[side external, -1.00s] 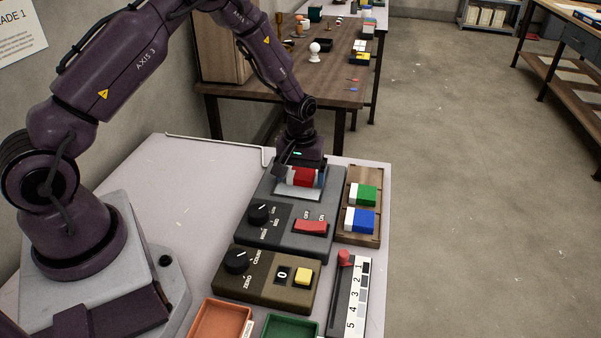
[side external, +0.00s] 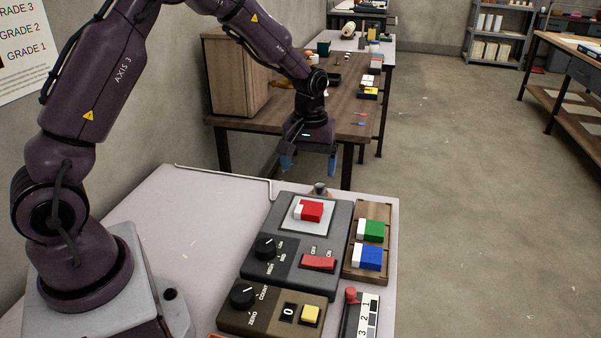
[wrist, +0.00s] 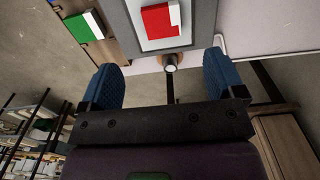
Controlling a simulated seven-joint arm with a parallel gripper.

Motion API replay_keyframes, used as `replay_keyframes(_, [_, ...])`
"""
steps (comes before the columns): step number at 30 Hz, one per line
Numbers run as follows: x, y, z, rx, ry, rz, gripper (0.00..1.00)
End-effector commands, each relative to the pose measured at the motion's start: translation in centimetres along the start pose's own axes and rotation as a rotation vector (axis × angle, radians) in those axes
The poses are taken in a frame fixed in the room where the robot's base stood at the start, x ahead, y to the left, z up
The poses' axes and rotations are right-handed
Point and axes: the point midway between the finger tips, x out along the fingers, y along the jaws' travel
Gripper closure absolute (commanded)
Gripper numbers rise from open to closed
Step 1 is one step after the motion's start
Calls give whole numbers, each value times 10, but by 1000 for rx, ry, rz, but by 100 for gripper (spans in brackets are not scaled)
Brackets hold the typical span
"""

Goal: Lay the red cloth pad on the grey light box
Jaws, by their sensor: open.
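The red cloth pad (side external: 312,211), with a white end, lies on the pale top plate of the grey light box (side external: 333,231). In the wrist view the pad (wrist: 157,21) rests on the white plate, with a strip of the plate (wrist: 170,45) bare around it. My gripper (side external: 309,172) is raised above and behind the box, apart from the pad. Its two blue fingers are spread with nothing between them, and the open fingers also show in the wrist view (wrist: 164,78).
A wooden tray (side external: 384,211) right of the box holds a green pad (side external: 371,231) and a blue pad (side external: 367,257). A small knob-like part (side external: 320,188) stands at the box's far edge. A brown control box (side external: 265,310) is in front. The table's left side (side external: 200,215) is clear.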

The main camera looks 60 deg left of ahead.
Motion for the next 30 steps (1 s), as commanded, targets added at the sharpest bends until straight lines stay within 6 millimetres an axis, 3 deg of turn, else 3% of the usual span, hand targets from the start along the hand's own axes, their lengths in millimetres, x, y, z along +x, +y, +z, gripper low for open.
replay_keyframes(4, [-32,0,11,50,29,25,12])
replay_keyframes(7, [-70,-4,32,131,73,59,12])
replay_keyframes(12, [-133,-22,84,312,170,118,12])
replay_keyframes(16, [-166,-43,127,451,252,151,12])
replay_keyframes(19, [-180,-60,158,554,318,171,12])
replay_keyframes(24, [-187,-86,198,691,409,188,12])
replay_keyframes(30, [-185,-100,217,764,460,192,12])
